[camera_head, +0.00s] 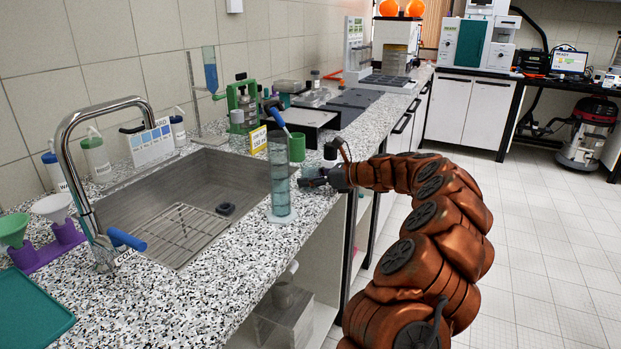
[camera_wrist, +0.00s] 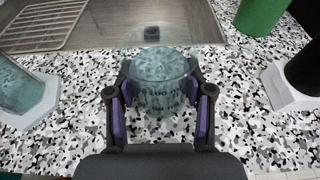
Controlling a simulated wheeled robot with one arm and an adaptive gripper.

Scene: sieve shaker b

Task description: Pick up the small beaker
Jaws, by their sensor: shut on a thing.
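The small beaker (camera_wrist: 160,88) is clear glass with dark printed marks, in the middle of the wrist view. My gripper (camera_wrist: 160,108) has its purple-padded fingers closed on both sides of it. The beaker looks upright, just in front of the sink edge. I cannot tell whether its base touches the counter. In the head view my gripper (camera_head: 312,180) is low over the counter, just right of a tall glass cylinder. The beaker is too small and too covered there to make out clearly.
The tall cylinder (camera_head: 281,180) stands close by on a pale base (camera_wrist: 40,108), left of my gripper. A green cup (camera_head: 296,148) is behind. A black item on a white base (camera_wrist: 285,90) is at right. The sink (camera_head: 190,190) lies beyond; bare counter (camera_head: 215,280) is nearer.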

